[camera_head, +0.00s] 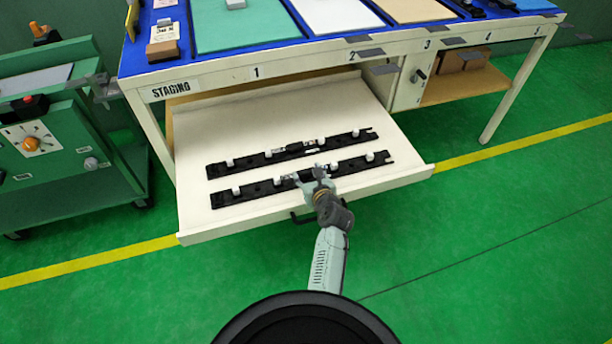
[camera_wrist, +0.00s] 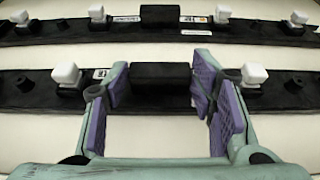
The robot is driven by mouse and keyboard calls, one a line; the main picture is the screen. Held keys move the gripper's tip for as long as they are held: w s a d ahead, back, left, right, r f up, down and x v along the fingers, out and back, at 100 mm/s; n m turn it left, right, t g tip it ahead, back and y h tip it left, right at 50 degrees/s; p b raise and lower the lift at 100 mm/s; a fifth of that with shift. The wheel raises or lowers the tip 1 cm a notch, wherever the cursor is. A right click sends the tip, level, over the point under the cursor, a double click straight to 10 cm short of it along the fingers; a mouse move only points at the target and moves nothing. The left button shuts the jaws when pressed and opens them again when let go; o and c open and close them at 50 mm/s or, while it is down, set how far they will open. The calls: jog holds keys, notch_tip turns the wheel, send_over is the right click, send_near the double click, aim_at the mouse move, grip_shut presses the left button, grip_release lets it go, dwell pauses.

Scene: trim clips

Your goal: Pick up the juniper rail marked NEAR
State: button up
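Two long black rails with white clips lie side by side in the open drawer. The front rail (camera_head: 255,190) runs under my gripper (camera_head: 312,177); the back rail (camera_head: 240,162) lies behind it. In the wrist view the front rail (camera_wrist: 25,92) crosses the middle and the back rail (camera_wrist: 60,30) crosses the top. My gripper (camera_wrist: 160,92) is open, its purple-padded fingers on either side of the front rail's raised black middle block (camera_wrist: 160,76). I cannot tell whether the pads touch it. The small labels on both rails are too small to read, so NEAR and juniper cannot be confirmed.
The pale drawer (camera_head: 400,165) is pulled out below the blue-topped staging table (camera_head: 300,55). Its front edge lies close under my arm. A green cart (camera_head: 70,150) stands at the left. Green floor (camera_head: 500,220) is free at the right.

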jog(key=c, duration=0.9)
jog(key=shift+o, duration=0.2)
jog(key=shift+r, duration=0.1)
